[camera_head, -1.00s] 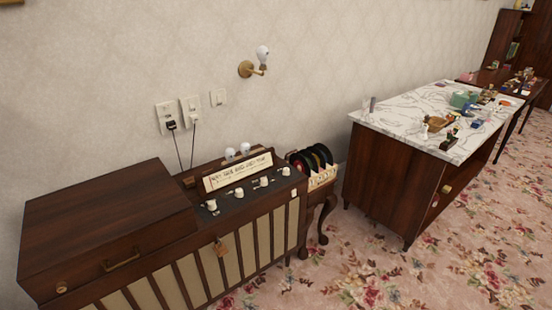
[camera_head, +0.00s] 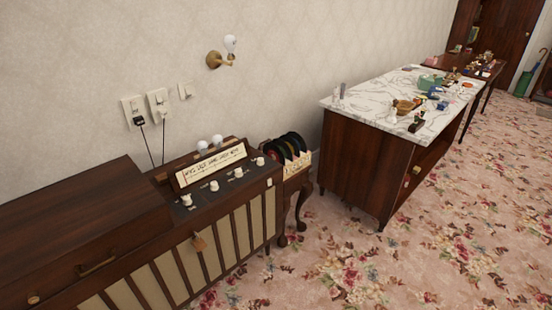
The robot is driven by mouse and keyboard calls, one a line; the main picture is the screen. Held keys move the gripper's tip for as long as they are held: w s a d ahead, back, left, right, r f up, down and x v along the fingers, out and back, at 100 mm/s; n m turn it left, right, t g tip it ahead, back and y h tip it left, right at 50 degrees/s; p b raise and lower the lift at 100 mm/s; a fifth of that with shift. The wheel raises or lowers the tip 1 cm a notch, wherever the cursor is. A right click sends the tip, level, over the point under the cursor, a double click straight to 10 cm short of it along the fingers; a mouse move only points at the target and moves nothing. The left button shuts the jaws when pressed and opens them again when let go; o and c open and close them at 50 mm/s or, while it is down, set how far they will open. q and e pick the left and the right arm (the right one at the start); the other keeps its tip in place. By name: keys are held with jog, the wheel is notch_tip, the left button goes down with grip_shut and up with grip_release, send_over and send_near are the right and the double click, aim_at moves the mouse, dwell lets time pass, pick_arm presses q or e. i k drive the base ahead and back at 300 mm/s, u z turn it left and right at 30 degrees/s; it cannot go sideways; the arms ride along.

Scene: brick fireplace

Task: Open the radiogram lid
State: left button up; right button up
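The dark wooden radiogram (camera_head: 235,241) stands against the wall at the lower left, with pale slatted panels on its front. Its lid (camera_head: 75,215) is the raised box on the left half and is shut flat. A brass handle (camera_head: 97,264) sits on the lid's front face, with a round brass knob (camera_head: 34,299) to its left. The radio panel with white knobs and a lettered dial strip (camera_head: 211,165) is right of the lid. A small tag (camera_head: 199,242) hangs on the front. Neither of my grippers is in view.
A record rack (camera_head: 288,152) on a small curved-leg table stands just right of the radiogram. A marble-topped cabinet (camera_head: 352,107) with several small items is farther right. Wall sockets (camera_head: 146,108) with plugged cords are above the radiogram. The floral carpet (camera_head: 345,265) in front is clear.

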aim_at(53, 237)
jog(key=u, duration=1.8)
jog(key=k, duration=0.4)
jog(key=z, duration=0.9)
jog(key=i, duration=1.3)
jog(key=u, duration=0.75)
